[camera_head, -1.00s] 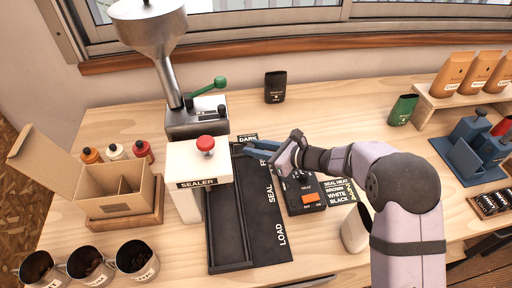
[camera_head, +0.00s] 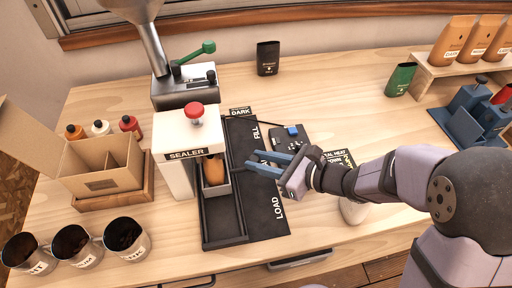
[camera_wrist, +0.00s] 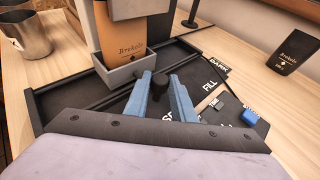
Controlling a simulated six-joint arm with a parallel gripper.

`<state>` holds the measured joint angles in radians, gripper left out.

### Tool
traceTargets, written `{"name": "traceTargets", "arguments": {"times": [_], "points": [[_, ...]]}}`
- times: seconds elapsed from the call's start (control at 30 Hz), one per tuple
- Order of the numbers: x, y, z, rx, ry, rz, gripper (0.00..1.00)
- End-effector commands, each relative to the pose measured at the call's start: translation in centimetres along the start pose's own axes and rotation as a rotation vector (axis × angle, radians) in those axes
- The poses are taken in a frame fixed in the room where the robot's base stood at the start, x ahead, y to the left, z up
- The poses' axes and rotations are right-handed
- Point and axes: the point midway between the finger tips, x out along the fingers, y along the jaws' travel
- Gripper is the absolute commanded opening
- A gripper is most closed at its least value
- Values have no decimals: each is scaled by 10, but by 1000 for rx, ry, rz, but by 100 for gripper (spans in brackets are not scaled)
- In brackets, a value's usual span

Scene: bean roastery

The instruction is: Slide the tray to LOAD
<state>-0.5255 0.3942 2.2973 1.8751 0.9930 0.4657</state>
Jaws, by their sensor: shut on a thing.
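The small grey tray (camera_head: 217,183) sits in the black track (camera_head: 224,228), partly under the white sealer (camera_head: 177,150), about level with SEAL. A brown bag (camera_head: 213,171) stands upright in it. The wrist view shows the tray (camera_wrist: 132,72) and the bag (camera_wrist: 113,40) closer, the bag's top hidden by the sealer. My gripper (camera_head: 249,160) is over the label strip to the right of the tray. In the wrist view its blue fingers (camera_wrist: 160,80) are shut on the tray's dark knob. LOAD (camera_head: 278,207) is readable nearer the front; SEAL is mostly covered by my gripper.
A control box with a blue switch (camera_head: 292,130) lies right of the track, partly hidden by my gripper. An open carton (camera_head: 105,165) and several metal cups (camera_head: 125,238) stand at the left. A dark bag (camera_head: 268,58) stands at the back. The track's front end is empty.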

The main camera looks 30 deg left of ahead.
Motion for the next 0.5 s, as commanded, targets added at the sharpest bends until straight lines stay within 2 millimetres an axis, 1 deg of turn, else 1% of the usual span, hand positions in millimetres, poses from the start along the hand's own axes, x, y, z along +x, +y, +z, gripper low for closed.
{"name": "traceTargets", "arguments": {"times": [0.03,0.2,0.33,0.5], "points": [[-6,6,-4,1,1,-3,0],[-24,25,-11,1,0,-2,0],[-34,36,-15,1,1,-2,0],[-42,44,-18,0,1,-2,0]]}}
